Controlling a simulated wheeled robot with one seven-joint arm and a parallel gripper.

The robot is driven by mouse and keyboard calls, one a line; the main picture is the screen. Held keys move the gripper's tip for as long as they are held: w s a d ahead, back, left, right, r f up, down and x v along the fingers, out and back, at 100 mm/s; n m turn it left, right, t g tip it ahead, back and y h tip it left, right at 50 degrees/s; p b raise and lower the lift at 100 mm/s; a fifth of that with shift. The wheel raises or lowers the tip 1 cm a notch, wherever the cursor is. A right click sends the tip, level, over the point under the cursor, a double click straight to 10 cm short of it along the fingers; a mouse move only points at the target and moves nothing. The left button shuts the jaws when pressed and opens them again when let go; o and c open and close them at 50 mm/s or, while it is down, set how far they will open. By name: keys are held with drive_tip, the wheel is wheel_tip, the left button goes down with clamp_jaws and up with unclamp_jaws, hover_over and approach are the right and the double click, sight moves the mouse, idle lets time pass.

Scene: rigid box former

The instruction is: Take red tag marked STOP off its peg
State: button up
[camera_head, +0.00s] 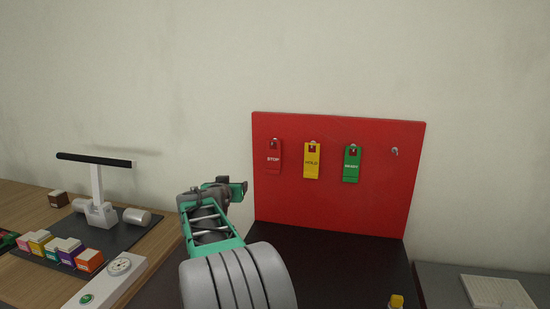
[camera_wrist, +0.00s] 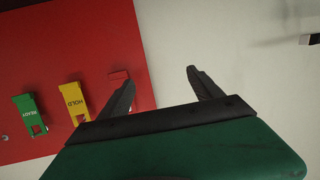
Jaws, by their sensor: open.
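The red tag marked STOP (camera_head: 274,158) hangs on its peg at the left of the red board (camera_head: 337,205). In the wrist view, only a small end of the red tag (camera_wrist: 118,74) shows beside one finger, which hides the rest. My gripper (camera_head: 236,187) is to the left of the tag and lower, near the board's left edge. In the wrist view, my gripper (camera_wrist: 158,80) has its two dark fingers spread, with only board edge and pale wall between them. It is empty.
A yellow HOLD tag (camera_head: 312,160) and a green READY tag (camera_head: 352,164) hang to the right of the red one. A bare peg (camera_head: 395,152) is farther right. A bench with small coloured boxes (camera_head: 66,250) and a T-shaped stand (camera_head: 97,190) is at left.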

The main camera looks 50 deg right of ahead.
sight(273, 156)
drive_tip(key=d+r+m+h+p, duration=0.1)
drive_tip(key=d+r, duration=0.1)
drive_tip(key=d, duration=0.4)
drive_tip(key=s+d+r+g+h+p, duration=0.1)
drive_tip(key=d+r+h+p, duration=0.1)
drive_tip(key=d, duration=0.5)
drive_tip(key=d+r+m+h+p, duration=0.1)
drive_tip(key=d+r+p, duration=0.1)
drive_tip(key=d, duration=0.4)
drive_tip(key=shift+s+d+r+m+g+h, duration=0.2)
drive_tip(key=shift+d+m+g+h, duration=0.1)
drive_tip(key=shift+h, duration=0.1)
drive_tip(key=shift+w+d, duration=0.1)
clamp_jaws()
